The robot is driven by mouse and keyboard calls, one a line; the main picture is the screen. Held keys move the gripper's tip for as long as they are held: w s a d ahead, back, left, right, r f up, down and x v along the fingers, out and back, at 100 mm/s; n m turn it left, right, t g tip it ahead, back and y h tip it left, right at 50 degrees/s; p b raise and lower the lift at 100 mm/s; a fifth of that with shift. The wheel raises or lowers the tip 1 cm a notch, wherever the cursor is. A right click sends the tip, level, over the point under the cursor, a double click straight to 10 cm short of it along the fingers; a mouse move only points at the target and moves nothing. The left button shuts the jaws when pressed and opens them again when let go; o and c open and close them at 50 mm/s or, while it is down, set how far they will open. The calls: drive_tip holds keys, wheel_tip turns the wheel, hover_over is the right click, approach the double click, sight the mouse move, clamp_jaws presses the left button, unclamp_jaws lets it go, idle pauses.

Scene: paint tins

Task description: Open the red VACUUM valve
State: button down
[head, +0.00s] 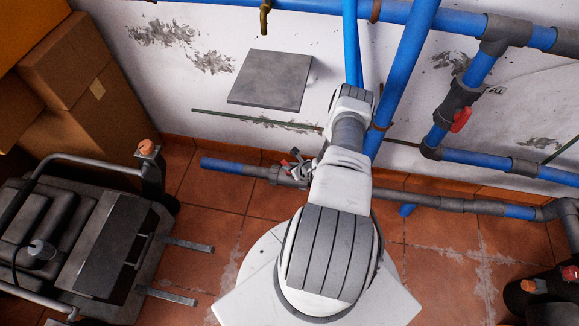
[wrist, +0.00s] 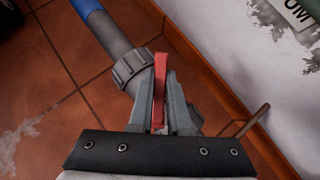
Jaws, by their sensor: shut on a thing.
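The red valve handle (wrist: 160,75) stands between the two grey fingers of my gripper (wrist: 160,92) in the wrist view. My gripper is shut on the handle, with a finger on each side. The grey valve collar (wrist: 133,69) and pipe run slantwise beneath it. The valve's lower part is hidden by my fingers. A wall label (wrist: 300,14) at the upper right shows only the letters "UM". In the head view my gripper (head: 296,168) is at the low pipe, with a little red (head: 285,163) showing. My arm hides part of that spot.
A second red valve handle (head: 461,119) sits on a blue and grey pipe at the right. Blue pipes (head: 403,75) run down the wall near my arm. A cart (head: 85,245) and cardboard boxes (head: 75,85) stand at the left. Tiled floor (head: 215,225) is clear between cart and arm.

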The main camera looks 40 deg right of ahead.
drive_tip(key=shift+n+y, duration=0.3)
drive_tip(key=n+y, duration=0.2)
drive_tip(key=n, duration=0.1)
drive_tip(key=shift+d, duration=0.1)
drive_tip(key=shift+n+g+y, duration=1.1)
drive_tip(key=shift+n+y, duration=0.6)
drive_tip(key=shift+n, duration=0.6)
drive_tip(key=c, duration=0.9)
unclamp_jaws()
drive_tip(key=shift+o, duration=0.2)
